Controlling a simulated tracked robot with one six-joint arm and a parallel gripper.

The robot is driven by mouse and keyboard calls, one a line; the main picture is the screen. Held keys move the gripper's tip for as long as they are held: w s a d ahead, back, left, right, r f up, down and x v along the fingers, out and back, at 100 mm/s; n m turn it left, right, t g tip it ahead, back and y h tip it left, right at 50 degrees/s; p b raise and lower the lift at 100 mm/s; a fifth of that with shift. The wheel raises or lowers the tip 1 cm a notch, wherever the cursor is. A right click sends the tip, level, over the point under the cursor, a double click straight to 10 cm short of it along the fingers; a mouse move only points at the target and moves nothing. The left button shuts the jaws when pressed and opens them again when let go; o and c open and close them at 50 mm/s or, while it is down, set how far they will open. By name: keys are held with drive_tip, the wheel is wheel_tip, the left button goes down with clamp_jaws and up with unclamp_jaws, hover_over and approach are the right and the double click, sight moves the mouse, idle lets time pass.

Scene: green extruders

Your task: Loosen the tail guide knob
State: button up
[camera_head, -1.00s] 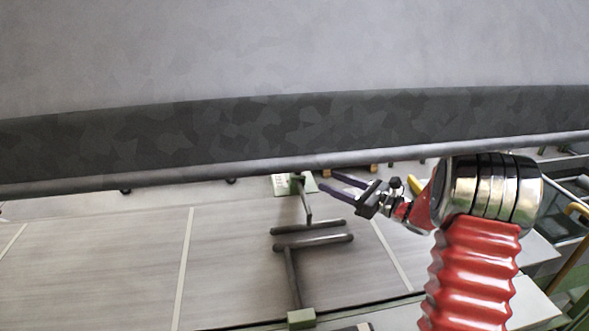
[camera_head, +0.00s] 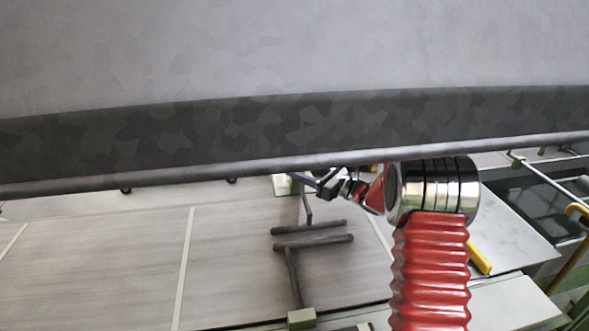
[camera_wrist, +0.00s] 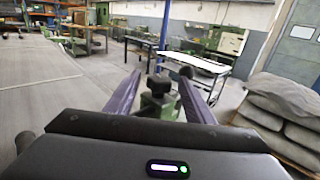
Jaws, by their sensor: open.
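A dark knob (camera_wrist: 159,82) stands on top of a green block (camera_wrist: 157,106) in the wrist view, between the two purple fingers of my gripper (camera_wrist: 161,76). The fingers are spread, with a visible gap on each side of the knob. In the head view my gripper (camera_head: 293,176) is beside the green and white block (camera_head: 283,186), just below the dark edge. The knob itself cannot be made out there, and the fingertips are partly hidden.
Two dark horizontal bars (camera_head: 308,228) on thin rods lie below the gripper, above a grey panelled surface (camera_head: 100,260). A yellow piece (camera_head: 479,261) is right of my arm. Stacked sacks (camera_wrist: 289,105) and a white-topped table (camera_wrist: 195,62) stand at the right in the wrist view.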

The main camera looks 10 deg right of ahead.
drive_tip(key=shift+w+a, duration=0.5)
drive_tip(key=shift+w, duration=0.05)
drive_tip(key=shift+c, duration=0.2)
